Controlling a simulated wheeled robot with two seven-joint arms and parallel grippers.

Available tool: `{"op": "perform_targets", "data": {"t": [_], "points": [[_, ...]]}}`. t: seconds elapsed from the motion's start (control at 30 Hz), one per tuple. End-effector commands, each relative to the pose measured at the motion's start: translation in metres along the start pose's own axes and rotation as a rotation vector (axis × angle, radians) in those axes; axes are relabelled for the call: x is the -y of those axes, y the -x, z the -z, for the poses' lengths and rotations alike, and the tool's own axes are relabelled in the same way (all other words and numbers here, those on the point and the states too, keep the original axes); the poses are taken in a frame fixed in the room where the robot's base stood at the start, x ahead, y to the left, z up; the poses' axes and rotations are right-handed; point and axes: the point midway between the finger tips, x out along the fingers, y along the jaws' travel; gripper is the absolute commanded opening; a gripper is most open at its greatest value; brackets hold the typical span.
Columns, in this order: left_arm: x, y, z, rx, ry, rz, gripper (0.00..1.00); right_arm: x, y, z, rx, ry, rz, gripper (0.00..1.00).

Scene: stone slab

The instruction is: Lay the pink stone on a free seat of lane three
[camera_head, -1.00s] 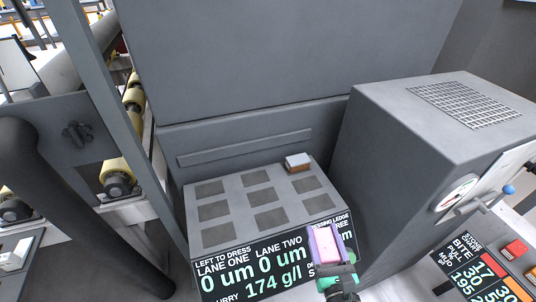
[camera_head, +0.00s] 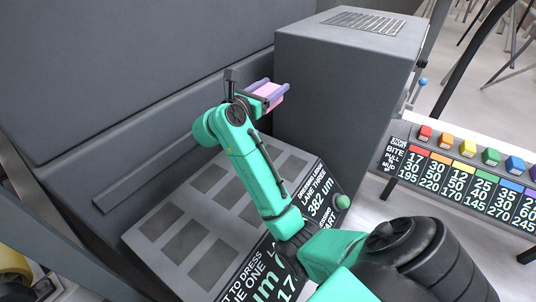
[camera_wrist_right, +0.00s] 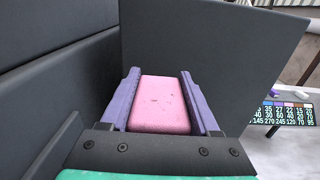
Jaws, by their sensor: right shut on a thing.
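The pink stone (camera_head: 269,92) is between the purple fingers of my right gripper (camera_head: 268,94). The right wrist view shows the pink stone (camera_wrist_right: 160,104) lengthwise between both fingers. My right gripper is shut on it and raised above the back of the grey slab (camera_head: 150,238), apart from it. The slab has rows of dark square seats; lane three is at its right, by the "LANE THREE" label (camera_head: 316,190). A bare dark seat (camera_head: 290,168) shows there. My right arm covers part of the slab, and the back of lane three is hidden. My left gripper is not in view.
A tall grey wall (camera_head: 130,70) stands behind the slab. A grey cabinet (camera_head: 335,95) stands close to the right of the gripper. A green button (camera_head: 342,202) is at the slab's right front. A rack with several coloured blocks (camera_head: 467,147) is at the right.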

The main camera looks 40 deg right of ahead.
Motion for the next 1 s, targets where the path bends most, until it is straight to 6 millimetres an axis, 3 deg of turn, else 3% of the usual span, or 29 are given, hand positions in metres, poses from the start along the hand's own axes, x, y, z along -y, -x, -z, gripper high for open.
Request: {"op": "perform_targets", "data": {"t": [0.3, 0.4, 0.7, 1.0], "points": [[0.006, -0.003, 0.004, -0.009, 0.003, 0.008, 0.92, 0.001, 0.000, 0.106, 0.001, 0.010, -0.003, 0.00], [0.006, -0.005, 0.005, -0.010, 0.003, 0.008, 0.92, 0.001, 0.000, 0.130, 0.002, 0.006, -0.004, 0.00], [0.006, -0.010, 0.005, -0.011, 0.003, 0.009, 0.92, 0.000, 0.000, 0.182, 0.000, 0.003, -0.005, 0.00], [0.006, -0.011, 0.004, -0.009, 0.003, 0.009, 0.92, 0.000, 0.000, 0.187, -0.001, -0.001, -0.005, 0.00]]}}
